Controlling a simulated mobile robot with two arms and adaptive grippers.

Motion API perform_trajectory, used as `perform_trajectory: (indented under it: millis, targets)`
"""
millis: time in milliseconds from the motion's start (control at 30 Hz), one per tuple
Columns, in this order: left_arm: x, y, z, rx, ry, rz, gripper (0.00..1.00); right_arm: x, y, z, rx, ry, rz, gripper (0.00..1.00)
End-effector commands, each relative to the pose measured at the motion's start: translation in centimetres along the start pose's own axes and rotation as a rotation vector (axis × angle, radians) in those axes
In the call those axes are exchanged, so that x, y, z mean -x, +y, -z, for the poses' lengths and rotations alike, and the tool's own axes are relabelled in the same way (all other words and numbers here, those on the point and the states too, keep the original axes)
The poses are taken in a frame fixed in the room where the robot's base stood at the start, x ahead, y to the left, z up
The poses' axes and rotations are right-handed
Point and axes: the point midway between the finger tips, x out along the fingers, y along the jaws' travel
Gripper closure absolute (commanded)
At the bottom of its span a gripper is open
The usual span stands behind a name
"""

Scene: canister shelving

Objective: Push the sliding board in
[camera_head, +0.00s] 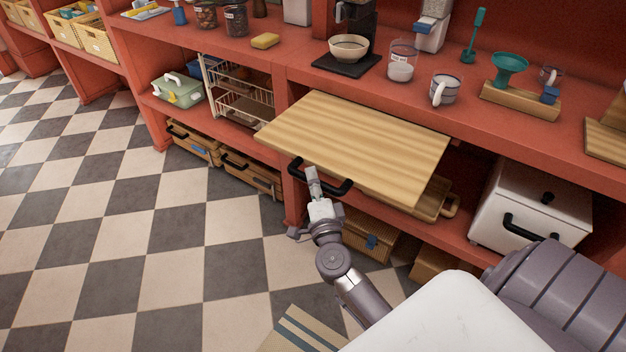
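The sliding board (355,140) is a light striped wooden panel that sticks out of the red shelving over the floor, just under the counter. A curved black handle (338,190) shows below its front edge, towards the left. My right gripper (312,178) is at the left part of this handle, its fingers overlapping the handle in the picture. I cannot tell whether it touches or holds the handle, or how far its fingers are apart. My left gripper is not in view.
The red counter (285,60) above carries a bowl (348,47), a mug (445,90) and a glass jar (401,62). Below and right of the board stands a white box (525,200) with a black handle. The checkered floor (150,240) at left is clear.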

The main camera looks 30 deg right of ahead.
Motion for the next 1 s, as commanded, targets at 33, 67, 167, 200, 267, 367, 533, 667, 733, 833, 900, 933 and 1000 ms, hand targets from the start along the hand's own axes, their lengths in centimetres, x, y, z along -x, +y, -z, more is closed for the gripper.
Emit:
perform_trajectory:
  millis: [33,67,167,200,267,367,533,667,733,833,900,933,1000]
  targets:
    - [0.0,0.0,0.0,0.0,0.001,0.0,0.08,0.0,0.1,0.0,0.0,0.0,-0.001,0.98]
    - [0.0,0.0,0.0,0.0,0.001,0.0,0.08,0.0,0.1,0.0,0.0,0.0,-0.001,1.0]
    - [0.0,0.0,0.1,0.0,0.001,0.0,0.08,0.0,0.1,0.0,0.0,0.0,-0.001,1.0]
    - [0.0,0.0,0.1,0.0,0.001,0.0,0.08,0.0,0.1,0.0,0.0,0.0,-0.001,1.0]
    - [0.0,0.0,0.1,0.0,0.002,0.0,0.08,0.0,0.1,0.0,0.0,0.0,-0.002,1.0]
    - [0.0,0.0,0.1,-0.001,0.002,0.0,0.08,0.0,0.1,0.0,0.0,0.0,-0.002,1.0]
    - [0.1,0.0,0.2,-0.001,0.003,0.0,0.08,-0.6,0.2,0.7,0.001,0.002,-0.001,1.0]
    - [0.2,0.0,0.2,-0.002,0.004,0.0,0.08,-2.1,0.6,2.2,0.004,0.003,0.0,1.0]
    - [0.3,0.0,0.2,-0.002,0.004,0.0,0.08,-3.3,0.9,3.4,0.005,0.003,0.001,1.0]
    - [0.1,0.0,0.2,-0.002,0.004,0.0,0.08,-5.4,1.5,5.5,0.006,0.005,0.002,1.0]
    - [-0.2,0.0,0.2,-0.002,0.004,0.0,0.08,-6.9,2.0,7.1,0.005,0.006,0.002,1.0]
    - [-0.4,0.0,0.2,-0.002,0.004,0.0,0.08,-7.6,2.2,7.7,0.005,0.005,0.003,1.0]
    - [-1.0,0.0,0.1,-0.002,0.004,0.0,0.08,-9.2,2.7,9.3,0.005,0.005,0.004,1.0]
